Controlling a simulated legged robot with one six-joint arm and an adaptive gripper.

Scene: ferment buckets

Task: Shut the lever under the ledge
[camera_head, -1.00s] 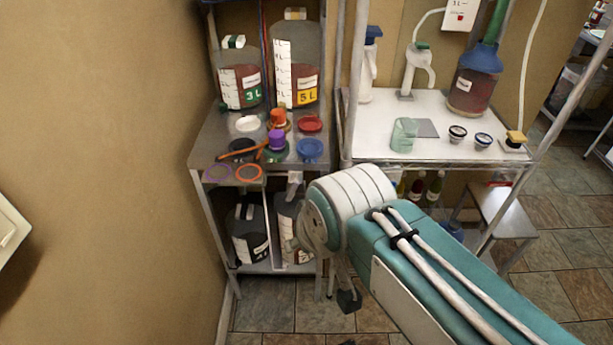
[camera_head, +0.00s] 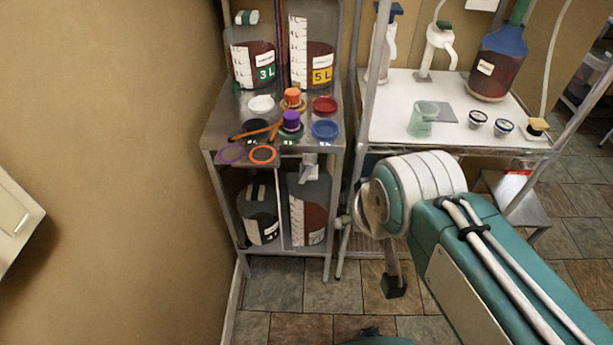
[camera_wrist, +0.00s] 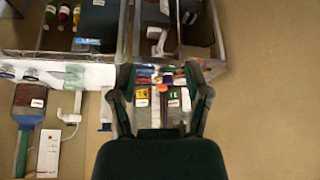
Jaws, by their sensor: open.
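A small pale grey lever (camera_head: 309,168) hangs under the front ledge (camera_head: 285,155) of the metal shelf unit in the head view, near its right end. Its exact angle is hard to tell. A pale fitting that looks like the same lever (camera_wrist: 157,36) shows small in the wrist view, which looks upside down. My gripper (camera_wrist: 160,73) is open and empty in the wrist view, its two dark fingers spread apart. The lever lies beyond the fingertips, with clear space between. In the head view the gripper cannot be made out; only my arm shows.
Coloured lids, such as a blue one (camera_head: 326,130), crowd the shelf top before the 3 L jug (camera_head: 253,65) and 5 L jug (camera_head: 311,63). Dark jugs (camera_head: 260,215) stand on the lower shelf. A white table (camera_head: 390,125) is at right. Tiled floor in front is open.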

